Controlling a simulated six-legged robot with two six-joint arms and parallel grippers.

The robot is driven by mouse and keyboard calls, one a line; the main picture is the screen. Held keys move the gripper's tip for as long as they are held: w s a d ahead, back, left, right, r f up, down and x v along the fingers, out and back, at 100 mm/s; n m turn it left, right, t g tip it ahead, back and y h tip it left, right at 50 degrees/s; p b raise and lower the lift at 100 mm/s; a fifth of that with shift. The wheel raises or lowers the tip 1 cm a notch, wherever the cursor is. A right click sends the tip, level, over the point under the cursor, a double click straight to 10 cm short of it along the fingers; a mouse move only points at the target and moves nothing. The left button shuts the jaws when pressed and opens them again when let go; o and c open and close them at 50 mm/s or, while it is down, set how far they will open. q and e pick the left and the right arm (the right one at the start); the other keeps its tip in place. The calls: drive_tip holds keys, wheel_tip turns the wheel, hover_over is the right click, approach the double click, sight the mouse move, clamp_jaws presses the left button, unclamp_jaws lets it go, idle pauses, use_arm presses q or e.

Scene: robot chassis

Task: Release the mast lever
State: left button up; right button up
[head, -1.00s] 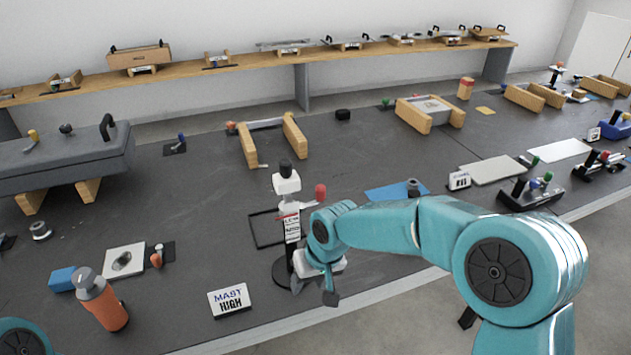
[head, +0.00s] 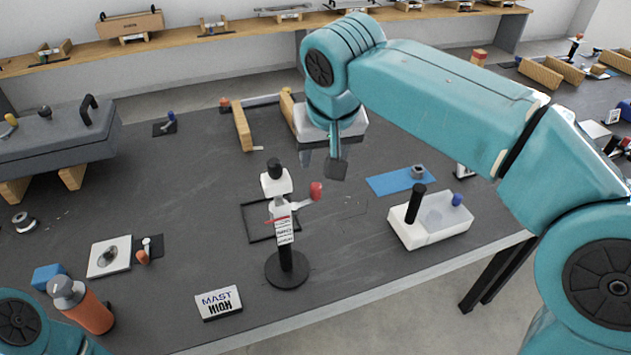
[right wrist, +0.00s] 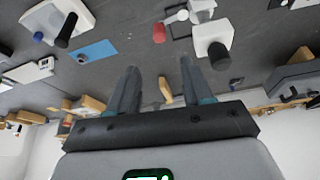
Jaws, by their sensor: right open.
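The mast (head: 284,235) stands upright on a round black base, with a labelled column, a white head and a black knob on top. Its lever has a red knob (head: 316,191) and sticks out to the right, tilted up. In the right wrist view the red knob (right wrist: 159,33) shows at the top, beside the white head (right wrist: 212,36). My right gripper (head: 322,163) is open and empty, raised behind and above the lever, apart from it. Its two fingers also show in the right wrist view (right wrist: 157,68). My left gripper is out of view; only arm parts show at lower left.
A "MAST HIGH" sign (head: 218,302) stands front left of the mast. A white box with a black handle (head: 430,222) is to its right, near the table edge. A blue mat (head: 388,182) lies behind that box. An orange bottle (head: 82,306) stands at front left.

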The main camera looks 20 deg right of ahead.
sight(315, 185)
drive_tip(key=x, duration=1.2)
drive_tip(key=shift+s+f, duration=0.15)
drive_tip(key=shift+f, duration=0.05)
drive_tip(key=shift+w+f, duration=0.3)
drive_tip(key=shift+f, duration=0.1)
drive_tip(key=shift+s, duration=0.1)
